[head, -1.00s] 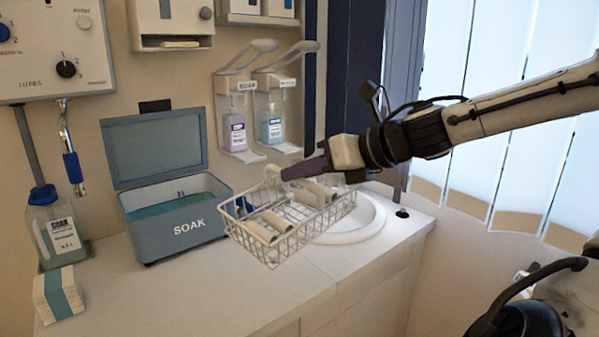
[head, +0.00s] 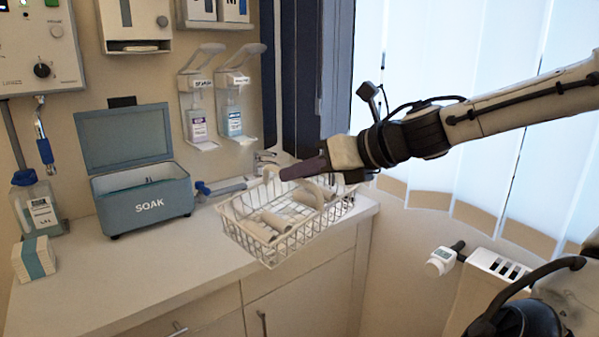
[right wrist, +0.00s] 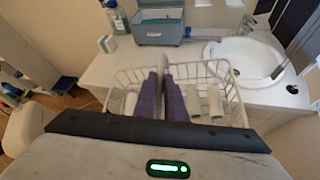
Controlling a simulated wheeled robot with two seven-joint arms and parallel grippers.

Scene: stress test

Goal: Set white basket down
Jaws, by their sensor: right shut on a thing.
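The white wire basket (head: 287,238) hangs from my right gripper (head: 283,175), whose dark purple fingers are shut on its upright handle. Several pale cylinders (head: 272,220) lie in it. In the head view it overlaps the counter's front edge and hides most of the sink. My left gripper is not in view.
The white counter (head: 140,262) is clear at front left. An open SOAK box (head: 148,205), a bottle (head: 40,205) and a stack of boxes (head: 34,260) stand on it. The sink (right wrist: 245,62) is at the right. A radiator (head: 495,268) stands beyond the counter's right end.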

